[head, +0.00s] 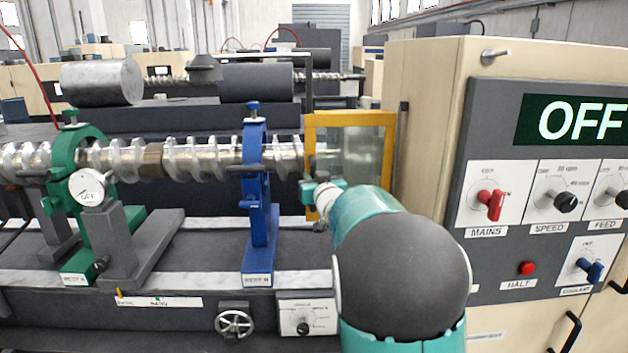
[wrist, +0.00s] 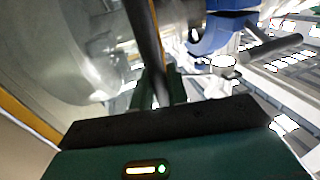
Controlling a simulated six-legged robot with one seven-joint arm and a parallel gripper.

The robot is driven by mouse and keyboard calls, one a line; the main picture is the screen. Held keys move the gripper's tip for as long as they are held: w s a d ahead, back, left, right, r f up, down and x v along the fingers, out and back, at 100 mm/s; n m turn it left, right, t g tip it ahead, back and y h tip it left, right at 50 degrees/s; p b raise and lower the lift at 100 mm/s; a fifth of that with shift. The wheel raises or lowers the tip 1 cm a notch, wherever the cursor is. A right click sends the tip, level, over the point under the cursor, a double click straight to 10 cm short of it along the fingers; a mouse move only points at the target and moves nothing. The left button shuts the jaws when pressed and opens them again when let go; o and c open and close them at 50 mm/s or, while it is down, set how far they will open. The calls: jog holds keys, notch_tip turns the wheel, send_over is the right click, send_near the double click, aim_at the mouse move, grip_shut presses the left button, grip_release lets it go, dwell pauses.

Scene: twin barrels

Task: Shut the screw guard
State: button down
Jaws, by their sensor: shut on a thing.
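The screw guard (head: 362,150) is a clear panel in a yellow frame, standing between the blue steady ring and the beige control cabinet. Its clear panel (wrist: 60,45) fills the left of the wrist view, with yellow frame edges beside it. A dark upright bar (wrist: 147,50), apparently the guard's handle, runs down into my gripper (wrist: 160,98). My gripper (head: 318,192) is at the guard's lower left corner and is shut on this bar. My own arm hides the guard's lower right part.
The blue steady ring (head: 258,200) stands just left of my gripper. A green ring (head: 75,160) and a grey dial stand (head: 118,235) are farther left. The control cabinet (head: 428,110) with its OFF display is close on the right.

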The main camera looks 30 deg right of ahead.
jog(key=c, duration=1.4)
grip_release()
jog(key=shift+c, duration=0.2)
jog(key=shift+s, duration=0.1)
jog(key=v, duration=1.3)
jog(key=shift+s+a, duration=0.15)
jog(key=shift+s, duration=0.15)
jog(key=s+a+f+n+g+y, duration=0.1)
jog(key=s+a+f+g, duration=0.2)
jog(key=s+a, duration=0.4)
jog(key=s+a+f+g+y, duration=0.1)
jog(key=s+a+f+g, duration=0.3)
jog(key=s+a, duration=0.4)
jog(key=s+a+f+n+g+y, duration=0.1)
jog(key=s+a+f+g+y, duration=0.1)
jog(key=s+a+g, duration=0.3)
jog(key=s+a+f, duration=0.1)
jog(key=s+a, duration=0.2)
jog(key=s, duration=0.2)
jog(key=shift+s+a+f+n, duration=0.15)
jog(key=shift+s+f+n, duration=0.15)
jog(key=shift+f, duration=0.1)
